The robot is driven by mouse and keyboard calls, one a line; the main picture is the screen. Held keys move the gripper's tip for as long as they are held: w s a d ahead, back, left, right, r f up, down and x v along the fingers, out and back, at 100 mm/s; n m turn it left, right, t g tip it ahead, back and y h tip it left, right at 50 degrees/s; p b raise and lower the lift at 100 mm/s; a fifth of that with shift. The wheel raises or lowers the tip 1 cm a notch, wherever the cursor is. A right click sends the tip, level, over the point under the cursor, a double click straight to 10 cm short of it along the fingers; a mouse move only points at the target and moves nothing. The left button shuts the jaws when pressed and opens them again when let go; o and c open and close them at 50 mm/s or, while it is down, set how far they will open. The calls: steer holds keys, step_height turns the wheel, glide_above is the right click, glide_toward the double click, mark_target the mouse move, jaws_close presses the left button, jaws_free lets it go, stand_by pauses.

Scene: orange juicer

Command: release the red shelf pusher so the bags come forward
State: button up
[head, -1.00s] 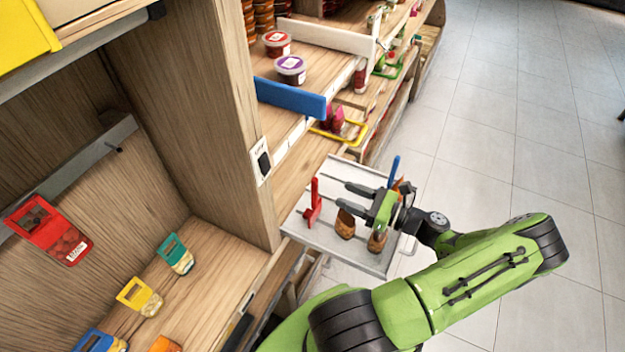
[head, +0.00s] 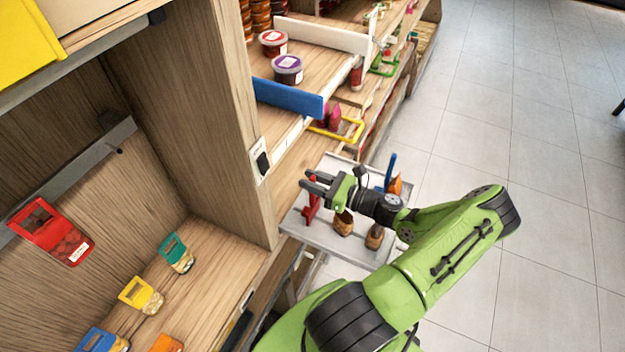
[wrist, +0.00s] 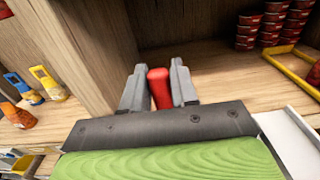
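The red pusher (head: 312,203) stands upright at the left end of a grey tray-like shelf (head: 345,252). My gripper (head: 313,183) is over the pusher's top. In the wrist view the red handle top (wrist: 159,86) stands between my two grey fingers (wrist: 158,88). The fingers look open around it, with a gap on the right side; contact on the left cannot be told. Two brown bags (head: 343,223) (head: 374,236) stand on the shelf to the pusher's right. A blue upright piece (head: 390,172) and an orange item (head: 395,185) are farther back, partly hidden by my arm.
A wooden cabinet wall (head: 210,110) rises at the left. Red, green and yellow bags (head: 52,232) (head: 176,253) (head: 141,295) are in the left bay. A blue bar (head: 290,98) and tubs (head: 288,69) are on the shelf behind.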

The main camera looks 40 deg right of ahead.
jaws_close()
steer(key=shift+s, duration=0.1)
steer(key=v, duration=0.4)
steer(key=shift+s+d, duration=0.15)
steer(key=shift+s, duration=0.2)
steer(key=shift+w, duration=0.1)
